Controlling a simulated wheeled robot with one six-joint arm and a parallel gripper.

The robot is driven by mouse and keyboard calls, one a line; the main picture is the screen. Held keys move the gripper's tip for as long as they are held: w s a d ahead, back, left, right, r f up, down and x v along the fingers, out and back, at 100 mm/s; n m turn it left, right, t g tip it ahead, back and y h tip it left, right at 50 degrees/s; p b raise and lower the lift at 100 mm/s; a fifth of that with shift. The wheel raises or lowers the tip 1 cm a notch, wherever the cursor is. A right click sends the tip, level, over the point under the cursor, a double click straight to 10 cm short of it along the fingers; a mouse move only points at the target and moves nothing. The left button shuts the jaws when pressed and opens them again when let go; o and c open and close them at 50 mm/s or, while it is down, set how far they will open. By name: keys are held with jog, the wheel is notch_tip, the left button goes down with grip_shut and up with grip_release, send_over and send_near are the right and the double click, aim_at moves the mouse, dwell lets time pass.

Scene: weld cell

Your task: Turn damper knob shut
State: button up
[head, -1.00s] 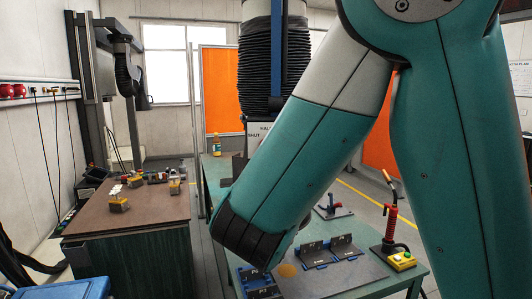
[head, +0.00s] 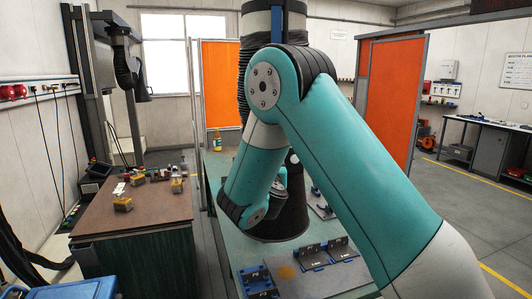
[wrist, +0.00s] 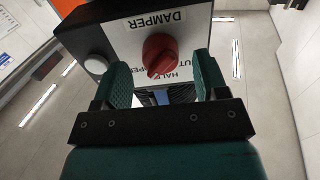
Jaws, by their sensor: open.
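The red damper knob (wrist: 160,54) sits on a white-faced panel in a black box (wrist: 95,22) in the wrist view. The panel has a DAMPER label (wrist: 157,19) and partly hidden position lettering. The knob's ridge slants from upper right to lower left; which setting it marks I cannot tell. My gripper (wrist: 163,75) is open, its two green fingers one on each side of the knob in the picture. I cannot tell whether they touch it. In the head view my arm hides the knob, panel and fingers.
A black ribbed duct (head: 243,98) rises behind my arm, with a dark hood (head: 282,222) below it. A green bench (head: 222,165) carries fixtures (head: 312,254) and a bottle (head: 217,141). A brown-topped table (head: 150,212) stands at left. An orange screen (head: 385,100) stands at right.

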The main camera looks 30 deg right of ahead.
jog(key=shift+p+x, duration=0.4)
jog(key=shift+x, duration=0.7)
jog(key=c, duration=0.9)
jog(key=shift+c, duration=0.2)
